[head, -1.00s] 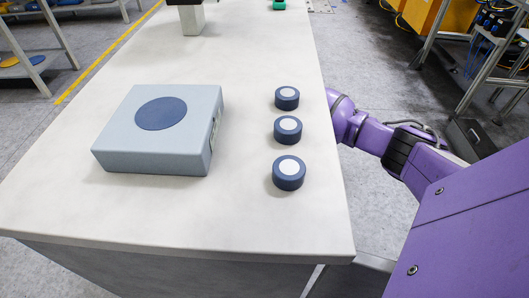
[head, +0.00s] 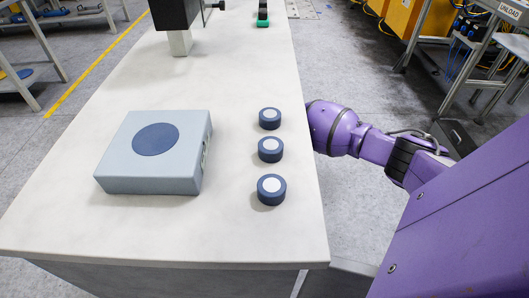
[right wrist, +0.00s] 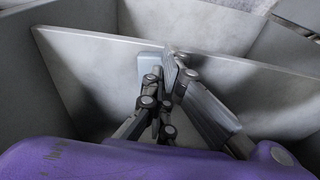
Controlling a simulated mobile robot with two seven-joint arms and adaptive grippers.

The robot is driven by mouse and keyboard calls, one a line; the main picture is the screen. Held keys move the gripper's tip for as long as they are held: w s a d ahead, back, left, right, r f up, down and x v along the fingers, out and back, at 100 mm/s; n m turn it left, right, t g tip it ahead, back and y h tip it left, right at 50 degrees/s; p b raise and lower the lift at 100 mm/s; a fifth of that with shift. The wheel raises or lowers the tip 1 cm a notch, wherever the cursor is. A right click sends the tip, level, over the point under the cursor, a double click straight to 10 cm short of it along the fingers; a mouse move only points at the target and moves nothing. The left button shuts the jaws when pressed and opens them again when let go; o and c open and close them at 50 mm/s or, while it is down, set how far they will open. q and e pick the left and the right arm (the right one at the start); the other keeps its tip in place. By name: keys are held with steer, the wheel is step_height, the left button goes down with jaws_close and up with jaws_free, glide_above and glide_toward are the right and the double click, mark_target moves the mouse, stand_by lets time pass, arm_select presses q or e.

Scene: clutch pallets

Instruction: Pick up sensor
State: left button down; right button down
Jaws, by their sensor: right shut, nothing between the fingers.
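Three short dark-blue cylinders with white round tops stand in a row near the table's right edge in the head view: near (head: 271,189), middle (head: 270,149) and far (head: 270,119). I cannot tell for certain which thing is the sensor. A flat grey-blue box (head: 110,175) with a dark-blue disc (head: 155,139) on top lies to their left. My right gripper (right wrist: 166,66) is shut and empty in the right wrist view, in front of plain grey surfaces. In the head view the table edge hides it, with my right arm beside the table. My left gripper is not in view.
The pale table (head: 225,230) has clear room around the box and cylinders. A black device on a stand (head: 180,43) and a small green-based item (head: 263,20) are at the far end. Shelving stands left (head: 30,60) and right (head: 500,60).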

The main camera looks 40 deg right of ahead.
steer(key=shift+s+f, duration=0.2)
steer(key=shift+f, duration=0.05)
